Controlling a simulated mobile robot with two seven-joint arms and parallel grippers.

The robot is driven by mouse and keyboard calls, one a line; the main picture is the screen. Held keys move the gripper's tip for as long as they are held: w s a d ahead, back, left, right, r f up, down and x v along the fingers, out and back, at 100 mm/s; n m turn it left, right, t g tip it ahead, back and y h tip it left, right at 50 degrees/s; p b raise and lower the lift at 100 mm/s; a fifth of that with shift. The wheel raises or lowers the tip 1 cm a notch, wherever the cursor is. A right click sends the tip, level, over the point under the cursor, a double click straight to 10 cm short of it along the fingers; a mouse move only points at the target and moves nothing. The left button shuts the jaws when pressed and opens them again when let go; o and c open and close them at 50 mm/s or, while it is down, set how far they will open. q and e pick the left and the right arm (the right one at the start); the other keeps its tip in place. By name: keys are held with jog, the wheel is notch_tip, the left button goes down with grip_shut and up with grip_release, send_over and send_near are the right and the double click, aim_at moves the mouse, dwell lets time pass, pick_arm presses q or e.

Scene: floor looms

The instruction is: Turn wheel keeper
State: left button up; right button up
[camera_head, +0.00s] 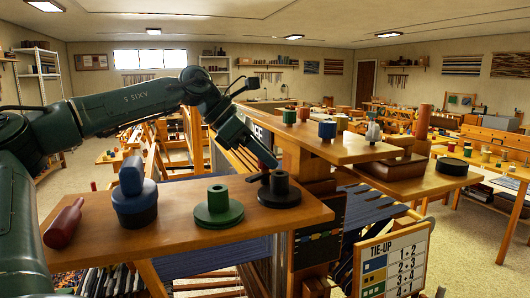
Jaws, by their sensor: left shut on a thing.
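My left arm reaches in from the left over a wooden shelf (185,228). My left gripper (264,172) points down at the shelf's right end and is shut on a small dark part at the black knob (281,186). This knob stands upright on a round black disc. The gripper hides some of the part, and I cannot tell for sure that it is the wheel keeper. My right gripper is not in view.
A higher wooden shelf (335,150) with small spools is to the right. A tie-up board (392,264) stands at front right.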

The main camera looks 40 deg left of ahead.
pick_arm(q)
jog(key=m+g+h, duration=0.2)
jog(key=m+g, duration=0.1)
jog(key=m, duration=0.2)
jog(key=shift+g, duration=0.3)
jog(key=shift+r+m, duration=0.1)
jog(key=shift+m, duration=0.2)
jog(key=o, duration=1)
jog(key=v, duration=1.3)
jog(key=shift+w+a, duration=0.1)
jog(key=shift+a, duration=0.05)
